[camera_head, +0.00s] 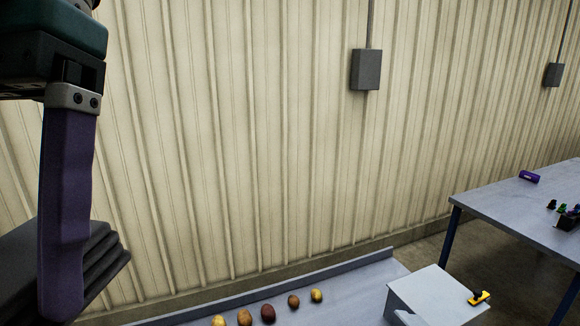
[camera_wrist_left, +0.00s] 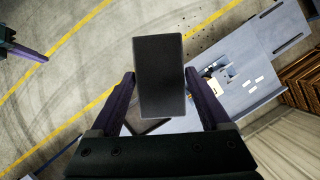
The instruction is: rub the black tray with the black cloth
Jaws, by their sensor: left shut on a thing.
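My left gripper (camera_wrist_left: 160,77) is shut on the black cloth (camera_wrist_left: 158,90), a folded dark rectangle between its two purple fingers in the left wrist view. In the head view one purple finger of it hangs at the left edge, with the layered cloth (camera_head: 102,262) behind it. A black tray (camera_wrist_left: 150,127) shows only in part below the cloth in the left wrist view; the cloth and gripper hide the rest. I cannot tell the gap between cloth and tray. Part of my right gripper (camera_wrist_left: 28,52) shows at the left edge of the left wrist view; its jaw opening is unclear.
A grey table (camera_head: 355,284) runs along the ribbed wall, with several potatoes (camera_head: 268,313) in a row. A second table (camera_head: 520,212) at right holds a purple object (camera_head: 529,177) and small items.

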